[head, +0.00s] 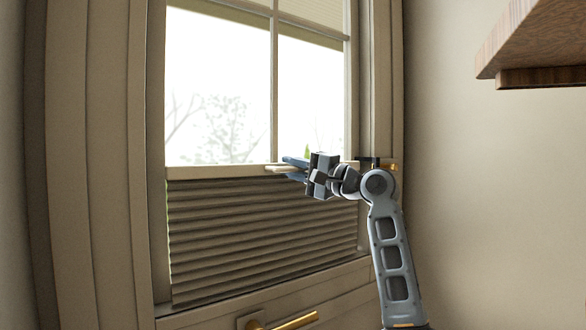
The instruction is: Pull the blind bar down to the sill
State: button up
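The cream blind bar (215,172) runs across the window at about mid-height. Grey-brown pleated blind fabric (255,235) spans from the bar down to near the sill (200,312). My gripper (282,166) is at the bar, right of its middle, pointing left. Its fingers overlap the bar in this view. I cannot tell whether they are closed around it or only in front of it. The bar behind my gripper and wrist is partly hidden.
The window glass (215,100) above the bar is clear, with a vertical divider. A brass handle (290,321) sticks out below the sill. A wooden shelf (540,45) juts in at upper right. The wall on the right (500,200) is bare.

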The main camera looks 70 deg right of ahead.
aim_at(293, 279)
grip_shut()
notch_tip(293, 279, down, 27)
jog(key=b, duration=1.2)
jog(key=shift+f+b, duration=0.15)
jog(key=shift+b, duration=0.15)
